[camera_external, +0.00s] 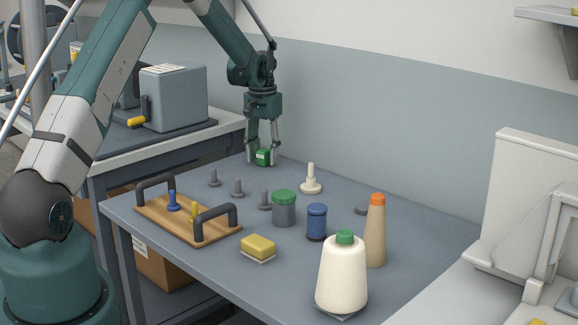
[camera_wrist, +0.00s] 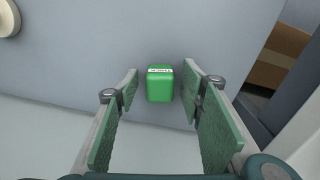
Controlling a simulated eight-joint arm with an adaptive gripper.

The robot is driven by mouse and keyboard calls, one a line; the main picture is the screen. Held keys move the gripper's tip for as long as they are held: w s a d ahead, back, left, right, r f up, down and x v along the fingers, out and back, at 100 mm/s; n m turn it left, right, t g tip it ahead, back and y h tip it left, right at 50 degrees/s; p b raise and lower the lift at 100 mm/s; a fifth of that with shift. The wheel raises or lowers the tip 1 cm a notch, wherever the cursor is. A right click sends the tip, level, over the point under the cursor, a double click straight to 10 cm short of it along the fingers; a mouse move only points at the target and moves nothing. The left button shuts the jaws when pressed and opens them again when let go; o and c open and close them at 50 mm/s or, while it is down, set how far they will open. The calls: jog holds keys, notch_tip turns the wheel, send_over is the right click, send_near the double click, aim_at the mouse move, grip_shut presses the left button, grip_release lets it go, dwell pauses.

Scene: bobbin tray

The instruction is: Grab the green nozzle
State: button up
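A small green block (camera_external: 263,157) with a white label stands at the far back left of the table. It also shows in the wrist view (camera_wrist: 160,88), upper middle, between my fingers. I cannot tell whether it is a nozzle; no other green thing looks clearly like one. My gripper (camera_external: 262,161) points down over the block with a finger on each side. In the wrist view my gripper (camera_wrist: 160,82) is open, with a gap between each green finger pad and the block.
A wooden tray (camera_external: 150,211) with dark handles holds a blue peg (camera_external: 173,201) and a yellow peg (camera_external: 194,211). Grey pegs, a cream peg (camera_external: 311,180), a green-lidded jar (camera_external: 284,208), a blue spool (camera_external: 317,222), a sponge (camera_external: 258,246) and thread cones stand nearer the camera.

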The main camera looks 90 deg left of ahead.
aim_at(265, 151)
jog(key=shift+c, duration=0.7)
jog(key=c, duration=0.8)
jog(key=shift+c, duration=0.2)
jog(key=shift+r, duration=0.1)
jog(key=shift+r+p, duration=0.5)
jog(key=shift+r, duration=4.4)
